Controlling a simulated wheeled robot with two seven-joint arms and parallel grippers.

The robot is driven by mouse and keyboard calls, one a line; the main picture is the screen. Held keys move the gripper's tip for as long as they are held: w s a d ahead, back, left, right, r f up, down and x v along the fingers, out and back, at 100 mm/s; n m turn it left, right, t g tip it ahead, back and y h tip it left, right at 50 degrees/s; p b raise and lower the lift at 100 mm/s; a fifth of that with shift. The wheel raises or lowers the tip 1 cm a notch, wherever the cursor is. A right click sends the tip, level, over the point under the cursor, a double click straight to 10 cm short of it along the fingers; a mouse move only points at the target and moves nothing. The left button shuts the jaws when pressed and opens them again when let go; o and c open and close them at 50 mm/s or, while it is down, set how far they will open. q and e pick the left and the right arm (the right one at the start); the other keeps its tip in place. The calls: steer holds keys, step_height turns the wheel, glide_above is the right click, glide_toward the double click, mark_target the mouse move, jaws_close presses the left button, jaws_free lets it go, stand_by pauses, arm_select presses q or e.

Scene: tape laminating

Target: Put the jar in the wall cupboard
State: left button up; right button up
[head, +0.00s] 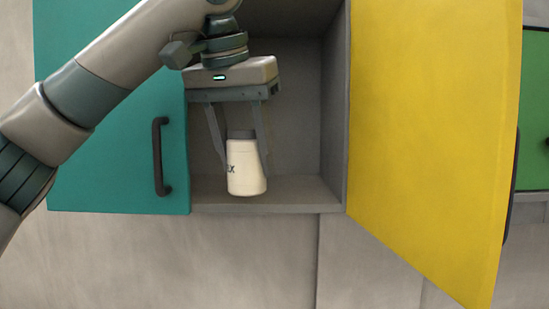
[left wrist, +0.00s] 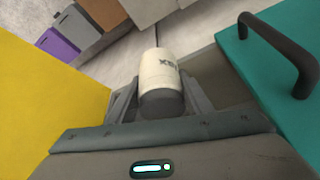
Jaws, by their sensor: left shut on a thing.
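The jar (head: 246,170) is cream white with a dark lid and dark lettering. It hangs upright in my left gripper (head: 244,160), which is shut on it from both sides near the top. The open wall cupboard (head: 300,110) is grey inside, and the jar appears at its opening, low over its floor (head: 300,192). I cannot tell whether the jar touches that floor. In the left wrist view the jar (left wrist: 160,75) shows lid first between the fingers of the left gripper (left wrist: 160,95). My right gripper is in neither view.
A yellow door (head: 425,120) stands open on the right of the cupboard. A closed teal door (head: 110,180) with a dark handle (head: 161,156) is on the left, behind my left arm. Purple, grey and brown blocks (left wrist: 60,45) show far below. The cupboard's right side is empty.

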arm_select(q)
steer(key=w+d+p, duration=0.1)
steer(key=w+p, duration=0.1)
steer(key=w, duration=0.1)
steer(key=w+d+p, duration=0.1)
steer(key=w+p, duration=0.1)
steer(key=w, duration=0.1)
steer(key=w+d+p, duration=0.1)
steer(key=w+d, duration=0.1)
steer(key=w, duration=0.2)
steer(key=shift+p, duration=0.4)
steer(key=shift+w+d+r+p, duration=0.15)
steer(key=shift+w+p, duration=0.2)
steer(key=shift+p, duration=0.15)
steer(key=shift+w+d+f, duration=0.1)
steer(key=shift+w+f, duration=0.1)
steer(key=shift+w, duration=0.05)
step_height(320, 180, down, 2)
steer(key=shift+f+p, duration=0.2)
steer(key=shift+p, duration=0.8)
steer(key=shift+f, duration=0.45)
